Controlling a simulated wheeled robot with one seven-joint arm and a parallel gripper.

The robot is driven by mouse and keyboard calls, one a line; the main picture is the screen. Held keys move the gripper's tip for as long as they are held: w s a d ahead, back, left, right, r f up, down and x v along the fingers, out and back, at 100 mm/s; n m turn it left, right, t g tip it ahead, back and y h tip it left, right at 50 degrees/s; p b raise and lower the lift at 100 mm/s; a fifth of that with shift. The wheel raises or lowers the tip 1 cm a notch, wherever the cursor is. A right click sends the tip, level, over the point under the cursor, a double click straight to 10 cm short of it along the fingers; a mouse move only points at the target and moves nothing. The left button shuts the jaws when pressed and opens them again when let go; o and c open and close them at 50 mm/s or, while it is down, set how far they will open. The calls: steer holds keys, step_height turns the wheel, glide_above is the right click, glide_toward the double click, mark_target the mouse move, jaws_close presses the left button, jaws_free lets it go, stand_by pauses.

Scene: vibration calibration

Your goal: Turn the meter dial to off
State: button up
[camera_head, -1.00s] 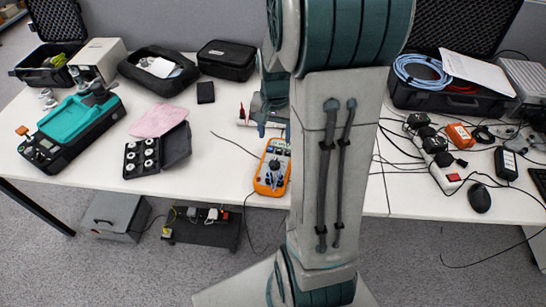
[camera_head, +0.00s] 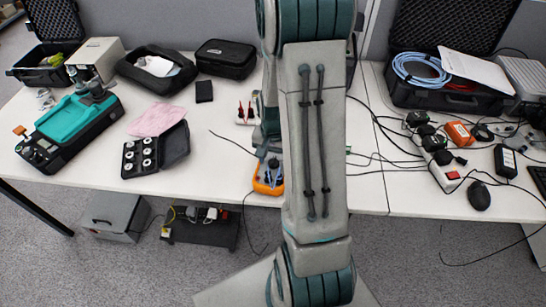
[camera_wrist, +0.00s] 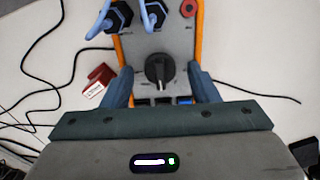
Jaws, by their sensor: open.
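The orange meter (camera_head: 268,184) lies on the white table, mostly hidden behind my arm in the head view. In the wrist view, the meter (camera_wrist: 204,40) shows its grey face with an orange rim. Its black dial (camera_wrist: 159,71) is near the middle, with the pointer ridge roughly upright in the picture. Two dark plugs with blue leads (camera_wrist: 121,15) sit in it above the dial. My gripper (camera_wrist: 160,90) is open, with one blue finger on each side of the dial and a gap to it. I cannot tell the height of the fingertips above the meter.
A red block with a label (camera_wrist: 97,82) and black cables lie left of the meter in the wrist view. A black case of round weights (camera_head: 160,155) stands to the left on the table. A power strip (camera_head: 440,170) and a mouse (camera_head: 480,197) are at right.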

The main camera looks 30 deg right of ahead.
steer(key=c, duration=1)
steer(key=shift+n, duration=0.3)
steer(key=n+b, duration=0.1)
steer(key=n, duration=0.2)
steer(key=shift+w, duration=0.1)
steer(key=shift+n, duration=2)
steer(key=o, duration=1)
